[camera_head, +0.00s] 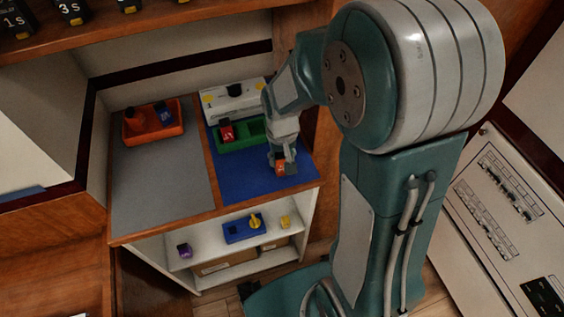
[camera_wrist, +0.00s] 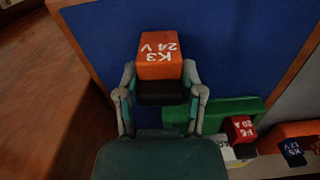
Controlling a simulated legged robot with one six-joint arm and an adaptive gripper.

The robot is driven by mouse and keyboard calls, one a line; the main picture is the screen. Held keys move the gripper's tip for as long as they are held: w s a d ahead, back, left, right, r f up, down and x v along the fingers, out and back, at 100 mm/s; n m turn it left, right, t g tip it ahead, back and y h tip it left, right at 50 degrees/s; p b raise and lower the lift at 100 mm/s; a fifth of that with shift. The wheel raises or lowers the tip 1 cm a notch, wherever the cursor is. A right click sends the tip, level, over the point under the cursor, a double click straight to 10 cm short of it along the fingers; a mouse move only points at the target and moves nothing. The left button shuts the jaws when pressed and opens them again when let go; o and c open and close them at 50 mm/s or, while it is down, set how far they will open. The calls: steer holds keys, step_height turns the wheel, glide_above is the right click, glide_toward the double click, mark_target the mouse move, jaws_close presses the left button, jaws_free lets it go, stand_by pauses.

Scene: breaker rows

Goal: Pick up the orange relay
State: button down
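The orange relay (camera_wrist: 160,58) has a black base and white lettering "K3 24 V". In the wrist view it sits between the two fingertips of my gripper (camera_wrist: 160,78), which press against its two sides. In the head view the relay (camera_head: 281,168) shows just below my gripper (camera_head: 283,157), over the blue mat (camera_head: 240,184) near the front right of the counter. My gripper is closed on it. I cannot tell whether its base touches the mat.
An orange tray (camera_head: 176,132) holds a blue block (camera_head: 164,117) and an orange-red item. The grey mat (camera_head: 165,180) is clear. A shelf below holds a blue box (camera_head: 237,233).

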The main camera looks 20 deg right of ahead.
mark_target(282, 154)
steer(key=c, duration=1.4)
jaws_free()
steer(key=c, duration=1.4)
jaws_free()
steer(key=shift+r, duration=0.4)
steer(key=c, duration=1.4)
jaws_free()
step_height(282, 154, up, 3)
steer(key=shift+s+f, duration=0.1)
steer(key=shift+s, duration=0.05)
steer(key=c, duration=1.4)
jaws_free()
steer(key=shift+s+a+r, duration=0.45)
steer(key=shift+s+r, duration=1.8)
steer(key=shift+r, duration=0.15)
steer(key=shift+s+a+r, duration=0.45)
steer(key=shift+s+r, duration=1.8)
steer(key=shift+r, duration=0.15)
steer(key=shift+s+a+r, duration=0.45)
steer(key=shift+s+r, duration=1.8)
steer(key=shift+r, duration=0.15)
steer(key=c, duration=1.4)
jaws_free()
